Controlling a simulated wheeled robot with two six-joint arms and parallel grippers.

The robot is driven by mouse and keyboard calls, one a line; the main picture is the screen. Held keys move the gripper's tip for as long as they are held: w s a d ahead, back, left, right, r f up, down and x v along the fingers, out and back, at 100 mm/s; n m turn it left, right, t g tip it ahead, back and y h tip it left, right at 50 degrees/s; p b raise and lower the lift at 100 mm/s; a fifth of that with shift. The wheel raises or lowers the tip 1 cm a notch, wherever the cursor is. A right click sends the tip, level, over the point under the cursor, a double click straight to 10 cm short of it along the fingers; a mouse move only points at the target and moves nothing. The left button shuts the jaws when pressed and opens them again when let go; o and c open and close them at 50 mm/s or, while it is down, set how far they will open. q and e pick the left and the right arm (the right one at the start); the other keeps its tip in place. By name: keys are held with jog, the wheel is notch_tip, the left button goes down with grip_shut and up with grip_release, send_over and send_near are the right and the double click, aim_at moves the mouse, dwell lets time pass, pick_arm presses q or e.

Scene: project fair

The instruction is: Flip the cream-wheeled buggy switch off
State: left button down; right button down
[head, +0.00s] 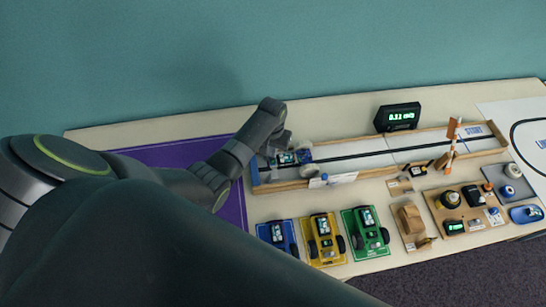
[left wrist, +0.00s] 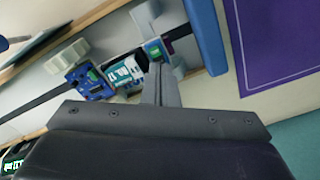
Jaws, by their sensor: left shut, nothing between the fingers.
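The cream-wheeled buggy (head: 304,156) stands at the left end of the wooden-sided track, partly hidden by my left gripper (head: 284,146). In the left wrist view the buggy shows a blue circuit board (left wrist: 88,82), a battery pack (left wrist: 126,70), a cream wheel (left wrist: 68,57) and a small blue-and-green part (left wrist: 155,49) at one end. My left gripper (left wrist: 164,66) is shut and empty, its fingertips right at that small part. I cannot tell whether they touch it. The switch lever and its position cannot be made out. My right gripper is not in view.
The track (head: 350,155) runs right, past an orange-and-white barrier (head: 453,140). A black timer display (head: 398,117) stands behind it. Blue (head: 279,237), yellow (head: 324,240) and green (head: 366,232) kits lie in front. A purple mat (head: 170,156) lies at left.

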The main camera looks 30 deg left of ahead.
pick_arm(q)
jog(key=shift+r+p, duration=1.3)
jog(key=shift+r, duration=1.2)
